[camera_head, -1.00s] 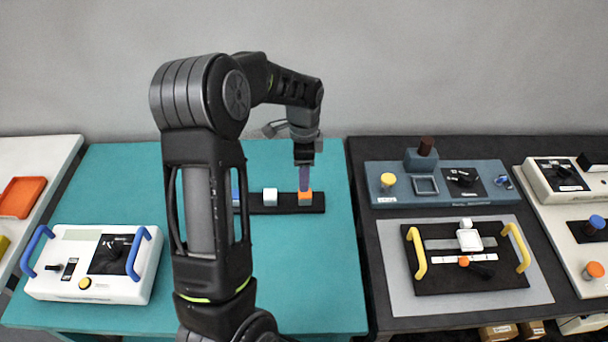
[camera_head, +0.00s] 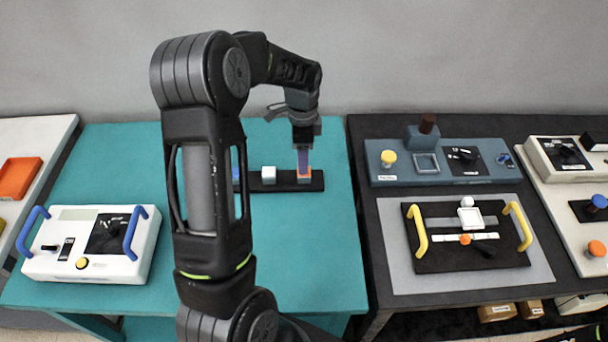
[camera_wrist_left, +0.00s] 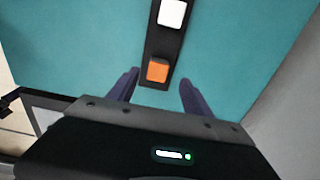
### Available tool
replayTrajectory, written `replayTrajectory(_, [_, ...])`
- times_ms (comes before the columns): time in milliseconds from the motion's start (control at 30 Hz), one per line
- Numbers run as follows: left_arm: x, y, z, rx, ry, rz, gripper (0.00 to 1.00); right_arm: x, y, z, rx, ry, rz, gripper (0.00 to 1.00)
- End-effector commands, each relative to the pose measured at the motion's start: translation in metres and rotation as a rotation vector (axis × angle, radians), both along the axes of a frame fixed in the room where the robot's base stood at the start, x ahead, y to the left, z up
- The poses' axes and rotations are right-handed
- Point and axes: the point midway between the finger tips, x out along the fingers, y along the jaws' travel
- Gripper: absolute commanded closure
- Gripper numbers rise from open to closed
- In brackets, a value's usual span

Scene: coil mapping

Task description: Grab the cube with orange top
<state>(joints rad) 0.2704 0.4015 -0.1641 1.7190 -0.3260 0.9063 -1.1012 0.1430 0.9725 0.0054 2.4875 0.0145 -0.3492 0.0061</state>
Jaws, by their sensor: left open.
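The cube with the orange top (camera_head: 304,174) sits at the right end of a black strip (camera_head: 287,186) on the teal table. It also shows in the left wrist view (camera_wrist_left: 157,71). A white-topped cube (camera_head: 268,174) stands to its left on the strip, and a blue cube (camera_head: 236,175) is partly hidden behind my arm. My left gripper (camera_head: 304,164) points down at the orange-topped cube and overlaps it in the head view. In the left wrist view its open fingers (camera_wrist_left: 158,92) lie on either side of the cube's line, with nothing held. My right gripper is not in view.
A white box with blue handles (camera_head: 92,245) stands at the table's left. A dark table on the right carries a blue-grey panel (camera_head: 400,178) and a black board with yellow handles (camera_head: 470,255). The teal surface around the strip is clear.

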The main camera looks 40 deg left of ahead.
Motion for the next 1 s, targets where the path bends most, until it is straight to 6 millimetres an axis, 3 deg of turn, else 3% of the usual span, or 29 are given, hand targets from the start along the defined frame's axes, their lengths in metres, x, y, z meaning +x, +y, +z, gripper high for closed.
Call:
replayTrajectory(400, [-0.004,-0.001,-0.052,-0.001,0.001,0.000,0.42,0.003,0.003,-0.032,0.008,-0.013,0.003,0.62])
replayTrajectory(1000, [-0.004,-0.001,-0.051,-0.001,0.001,0.000,0.42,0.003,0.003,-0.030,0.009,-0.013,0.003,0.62])
